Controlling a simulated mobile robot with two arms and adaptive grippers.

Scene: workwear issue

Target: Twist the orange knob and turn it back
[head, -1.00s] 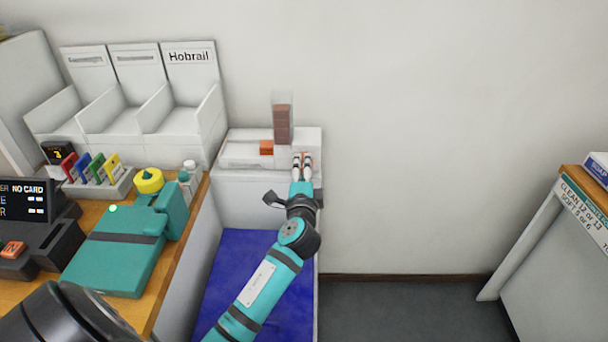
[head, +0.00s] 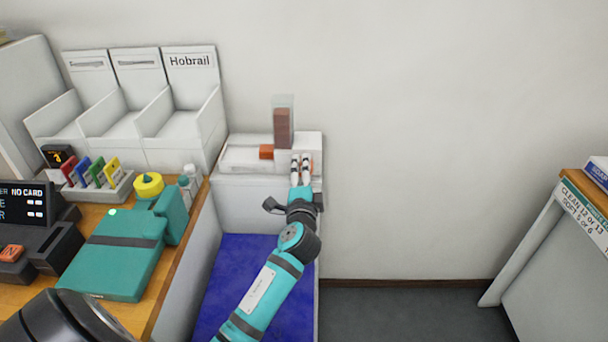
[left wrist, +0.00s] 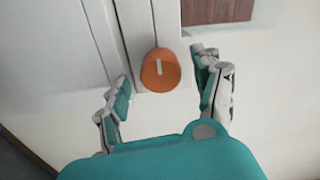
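The orange knob (left wrist: 161,71) is a round knob with a short white mark on its end face, on a white panel in the left wrist view. My left gripper (left wrist: 163,80) is open, one finger on each side of the knob with gaps between. In the head view my left gripper (head: 301,163) is at the front right of the white dispenser (head: 232,155). An orange block-like part (head: 266,151) shows left of the fingers there; I cannot tell whether it is the same knob. My right gripper is not in view.
A clear upright holder with a brown stack (head: 283,127) rises from the dispenser behind the fingers. A blue-floored bin (head: 232,270) lies below. The counter at left holds a teal case (head: 120,262). Wall and floor at right are clear up to another counter (head: 550,240).

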